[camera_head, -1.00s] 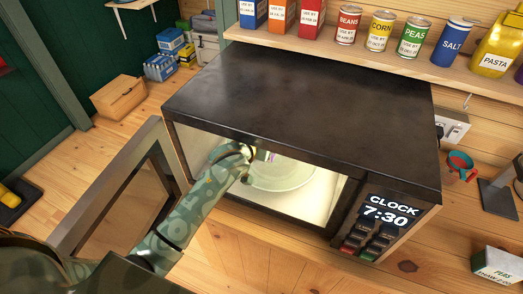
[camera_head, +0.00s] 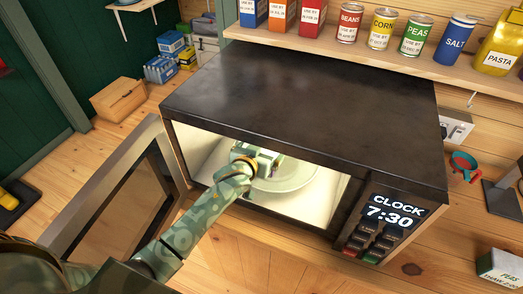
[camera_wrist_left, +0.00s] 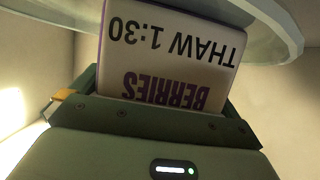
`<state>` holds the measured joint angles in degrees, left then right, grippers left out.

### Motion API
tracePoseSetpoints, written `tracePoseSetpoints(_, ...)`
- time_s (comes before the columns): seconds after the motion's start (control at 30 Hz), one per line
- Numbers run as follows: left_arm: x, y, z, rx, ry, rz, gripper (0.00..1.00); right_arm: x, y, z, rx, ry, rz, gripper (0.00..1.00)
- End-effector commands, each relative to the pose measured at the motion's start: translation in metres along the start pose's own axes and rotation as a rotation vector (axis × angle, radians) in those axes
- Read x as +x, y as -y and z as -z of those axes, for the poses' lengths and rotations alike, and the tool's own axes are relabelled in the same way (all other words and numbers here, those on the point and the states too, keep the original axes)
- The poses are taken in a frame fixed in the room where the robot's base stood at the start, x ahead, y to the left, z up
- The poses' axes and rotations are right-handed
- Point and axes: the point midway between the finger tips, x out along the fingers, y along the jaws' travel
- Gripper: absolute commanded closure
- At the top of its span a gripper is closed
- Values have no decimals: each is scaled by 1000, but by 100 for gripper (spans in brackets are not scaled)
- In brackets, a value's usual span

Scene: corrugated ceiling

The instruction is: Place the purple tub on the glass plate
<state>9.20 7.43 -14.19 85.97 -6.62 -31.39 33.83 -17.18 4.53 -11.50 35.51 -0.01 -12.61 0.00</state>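The purple tub (camera_wrist_left: 170,55) shows in the left wrist view as a pale label with purple "BERRIES" and black "THAW 1:30", both upside down in that picture. My left gripper (camera_head: 275,158) reaches through the open front of the microwave. In the wrist view its green fingers flank the tub and hold it. The glass plate (camera_head: 289,180) lies on the microwave floor, under and beside the gripper. Its rim (camera_wrist_left: 275,25) shows along the top of the wrist view, close to the tub. I cannot tell whether they touch. The tub is mostly hidden in the head view. My right gripper is not in view.
A peas box (camera_head: 500,264) lies at the lower right.

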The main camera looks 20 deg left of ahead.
Motion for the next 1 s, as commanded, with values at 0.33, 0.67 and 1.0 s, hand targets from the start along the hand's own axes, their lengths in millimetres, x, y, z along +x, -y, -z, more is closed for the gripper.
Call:
tracePoseSetpoints(0.33,-22,0,3,-1,1,-1,0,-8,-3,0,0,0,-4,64)
tracePoseSetpoints(0.67,-97,0,3,-2,0,0,0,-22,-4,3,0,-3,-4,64)
tracePoseSetpoints(1.0,-121,0,2,0,0,1,0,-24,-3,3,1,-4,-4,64)
